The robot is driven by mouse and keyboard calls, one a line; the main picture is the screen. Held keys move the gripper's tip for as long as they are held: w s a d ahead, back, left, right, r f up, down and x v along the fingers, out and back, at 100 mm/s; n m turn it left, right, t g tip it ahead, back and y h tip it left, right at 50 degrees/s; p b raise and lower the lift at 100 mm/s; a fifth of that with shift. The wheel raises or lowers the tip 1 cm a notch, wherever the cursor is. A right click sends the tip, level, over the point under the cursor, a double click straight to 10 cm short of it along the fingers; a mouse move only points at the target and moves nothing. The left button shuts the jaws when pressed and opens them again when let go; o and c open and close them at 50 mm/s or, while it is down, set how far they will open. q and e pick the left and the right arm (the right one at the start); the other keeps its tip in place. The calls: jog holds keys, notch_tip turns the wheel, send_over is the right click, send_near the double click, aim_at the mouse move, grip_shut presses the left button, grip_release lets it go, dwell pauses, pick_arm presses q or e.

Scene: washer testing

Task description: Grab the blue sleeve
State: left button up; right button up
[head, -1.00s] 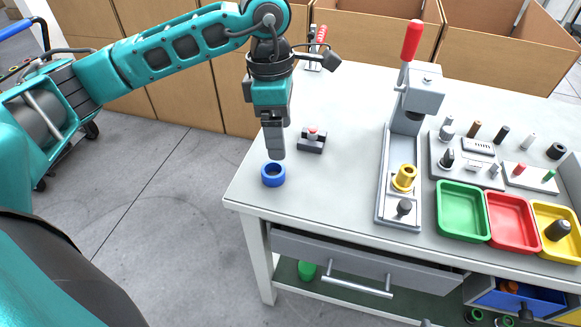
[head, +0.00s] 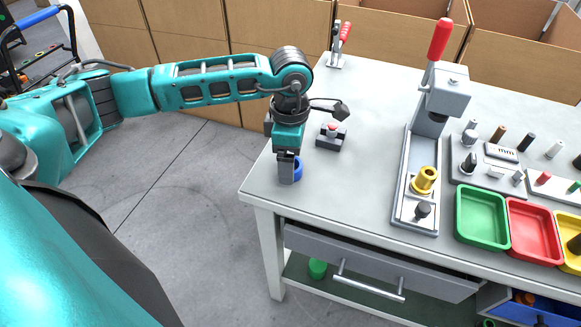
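The blue sleeve (head: 298,170) is a short ring standing on the left front part of the grey table top. My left gripper (head: 287,180) points down at the sleeve and covers its left part in the head view. Only the outer side of the fingers shows, so I cannot tell whether they are open or shut, or whether they touch the sleeve. My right gripper is not in view.
A small dark block with a red-topped button (head: 331,137) stands close behind the sleeve. A press with a red handle (head: 430,130) and a yellow sleeve (head: 425,179) stand to the right. Green (head: 482,245) and red trays (head: 532,260) lie further right. The table's left edge is near the gripper.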

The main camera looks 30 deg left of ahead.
pick_arm(q)
jog(key=shift+f, duration=0.8)
jog(key=shift+c, duration=0.4)
jog(key=c, duration=1)
